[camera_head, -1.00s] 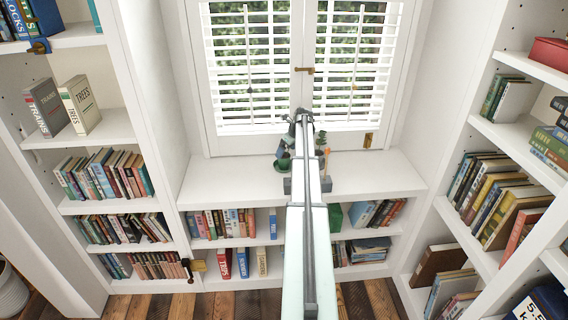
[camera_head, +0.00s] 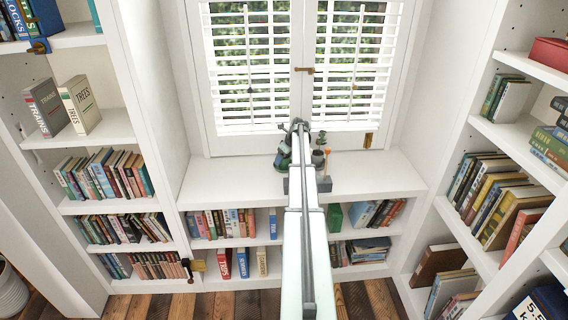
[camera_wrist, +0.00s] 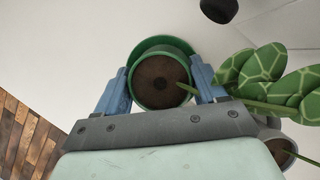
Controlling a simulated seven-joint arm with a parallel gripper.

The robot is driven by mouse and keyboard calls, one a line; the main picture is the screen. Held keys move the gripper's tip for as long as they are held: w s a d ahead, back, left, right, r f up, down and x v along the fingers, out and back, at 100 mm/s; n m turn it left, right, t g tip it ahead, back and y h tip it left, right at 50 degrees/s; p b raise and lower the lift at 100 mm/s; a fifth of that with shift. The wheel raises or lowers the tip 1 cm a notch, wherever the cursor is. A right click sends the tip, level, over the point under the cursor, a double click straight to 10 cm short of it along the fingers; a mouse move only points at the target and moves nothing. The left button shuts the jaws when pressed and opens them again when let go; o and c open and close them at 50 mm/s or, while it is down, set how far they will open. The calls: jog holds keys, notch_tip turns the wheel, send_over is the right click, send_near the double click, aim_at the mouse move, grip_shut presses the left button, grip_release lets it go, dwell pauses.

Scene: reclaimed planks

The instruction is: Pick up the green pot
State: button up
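The green pot (camera_wrist: 160,53) shows in the wrist view with brown soil inside, its opening facing the camera. My gripper (camera_wrist: 160,72) has its two blue fingers wide apart, one on each side of the pot. The fingers are very close to its sides; I cannot tell whether they touch it. In the head view the green pot (camera_head: 281,162) stands on the white window ledge, partly hidden by my gripper (camera_head: 299,135) and arm.
A plant with patterned green leaves (camera_wrist: 272,84) is close to the right finger in the wrist view. A black round object (camera_wrist: 218,9) lies farther off. The white ledge (camera_head: 225,180) is clear to the left; bookshelves (camera_head: 510,150) flank it.

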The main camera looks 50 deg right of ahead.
jog(key=c, duration=1)
jog(key=shift+r, duration=0.15)
notch_tip(320, 180, up, 13)
dwell(0.7)
jog(key=shift+f, duration=0.2)
notch_tip(320, 180, down, 9)
jog(key=m, duration=0.2)
jog(key=m+h, duration=0.1)
jog(key=m, duration=0.1)
jog(key=shift+f+h, duration=0.2)
jog(key=shift+h, duration=0.1)
jog(key=shift+f, duration=1.4)
